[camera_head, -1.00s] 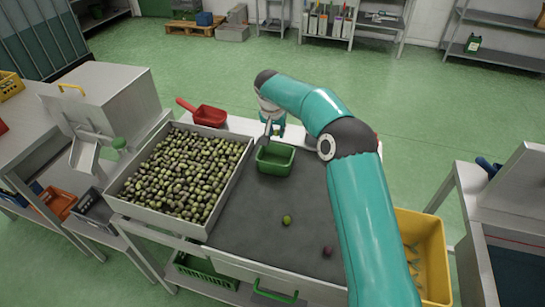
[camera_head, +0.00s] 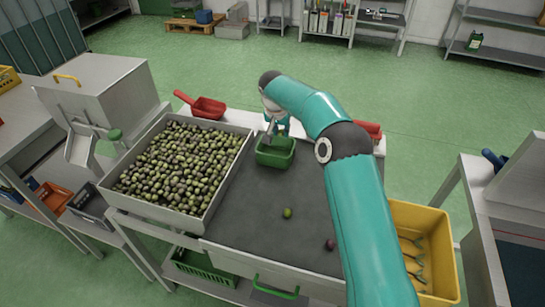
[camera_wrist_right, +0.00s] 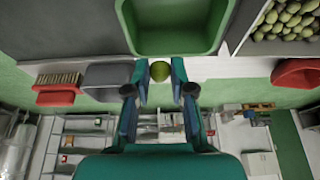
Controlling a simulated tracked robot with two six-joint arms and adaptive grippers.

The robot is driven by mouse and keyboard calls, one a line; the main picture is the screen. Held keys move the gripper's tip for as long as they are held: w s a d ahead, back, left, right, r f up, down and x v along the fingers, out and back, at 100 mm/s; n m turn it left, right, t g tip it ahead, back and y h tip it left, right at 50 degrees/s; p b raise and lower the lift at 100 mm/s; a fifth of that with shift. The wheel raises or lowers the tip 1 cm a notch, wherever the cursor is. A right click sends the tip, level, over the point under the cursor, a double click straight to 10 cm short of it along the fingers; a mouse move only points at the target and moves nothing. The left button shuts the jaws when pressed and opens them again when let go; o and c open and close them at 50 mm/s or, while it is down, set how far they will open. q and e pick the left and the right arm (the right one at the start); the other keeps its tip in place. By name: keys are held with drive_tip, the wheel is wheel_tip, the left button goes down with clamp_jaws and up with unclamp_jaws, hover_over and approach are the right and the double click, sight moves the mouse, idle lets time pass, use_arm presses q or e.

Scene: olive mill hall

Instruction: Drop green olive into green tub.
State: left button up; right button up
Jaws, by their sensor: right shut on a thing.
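The green tub (camera_head: 275,160) stands empty at the far end of the grey table top. My right gripper (camera_head: 269,131) is at the tub's far side, partly hidden by its own arm. In the right wrist view my gripper (camera_wrist_right: 160,72) is shut on a green olive (camera_wrist_right: 160,69), held between its fingertips just beside the rim of the green tub (camera_wrist_right: 172,45). Another green olive (camera_head: 287,213) lies on the table top nearer to me. My left gripper is not in view.
A tray (camera_head: 211,211) full of mixed olives stands left of the tub. A dark olive (camera_head: 330,244) lies on the table top (camera_head: 260,222). A red scoop (camera_head: 207,108) lies behind the tray. A yellow crate (camera_head: 447,270) stands at the right.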

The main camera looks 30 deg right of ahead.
drive_tip(key=o, duration=0.8)
drive_tip(key=v, duration=1.2)
